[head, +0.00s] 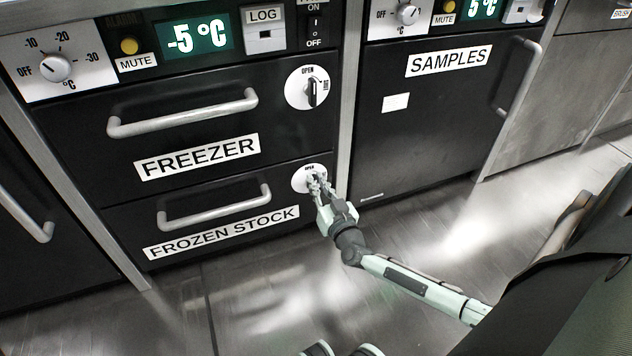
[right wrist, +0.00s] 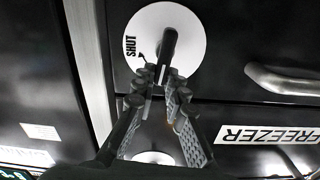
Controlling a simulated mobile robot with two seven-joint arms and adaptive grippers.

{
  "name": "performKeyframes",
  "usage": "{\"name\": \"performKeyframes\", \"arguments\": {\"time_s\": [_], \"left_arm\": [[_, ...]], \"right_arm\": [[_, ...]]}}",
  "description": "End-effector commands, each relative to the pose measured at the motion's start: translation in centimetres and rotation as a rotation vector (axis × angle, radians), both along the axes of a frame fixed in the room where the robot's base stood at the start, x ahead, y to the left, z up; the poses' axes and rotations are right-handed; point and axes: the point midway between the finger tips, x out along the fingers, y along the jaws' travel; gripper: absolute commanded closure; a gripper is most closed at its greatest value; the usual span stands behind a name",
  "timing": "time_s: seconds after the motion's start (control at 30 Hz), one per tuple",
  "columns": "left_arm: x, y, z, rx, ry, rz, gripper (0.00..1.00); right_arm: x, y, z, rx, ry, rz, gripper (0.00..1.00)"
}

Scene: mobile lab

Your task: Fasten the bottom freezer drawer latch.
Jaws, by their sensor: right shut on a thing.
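The bottom drawer latch is a white round dial (head: 304,180) with a dark handle, at the right end of the FROZEN STOCK drawer (head: 128,225). In the right wrist view the dial (right wrist: 188,28) shows the word SHUT at its left, and the dark handle (right wrist: 169,42) stands nearly upright in the picture, away from that word. My right gripper (head: 316,180) is at this dial. Its fingertips, seen in the right wrist view (right wrist: 160,76), are closed on the near end of the handle and hide part of the dial. My left gripper is not in view.
Above is the FREEZER drawer (head: 120,143) with its own latch dial (head: 296,88) and bar handle (head: 180,118). The lower drawer's bar handle (head: 215,212) is left of my gripper. The SAMPLES cabinet (head: 430,125) stands to the right. The floor (head: 260,300) in front is clear.

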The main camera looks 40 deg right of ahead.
Motion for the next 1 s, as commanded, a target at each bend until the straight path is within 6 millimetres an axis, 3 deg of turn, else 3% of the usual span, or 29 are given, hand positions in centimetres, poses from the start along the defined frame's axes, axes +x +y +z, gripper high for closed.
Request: {"name": "performKeyframes", "arguments": {"time_s": [1.0], "left_arm": [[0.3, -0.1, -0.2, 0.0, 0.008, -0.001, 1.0]], "right_arm": [[-0.4, -1.9, -1.4, 0.916, -0.22, -0.001, 1.0]]}}
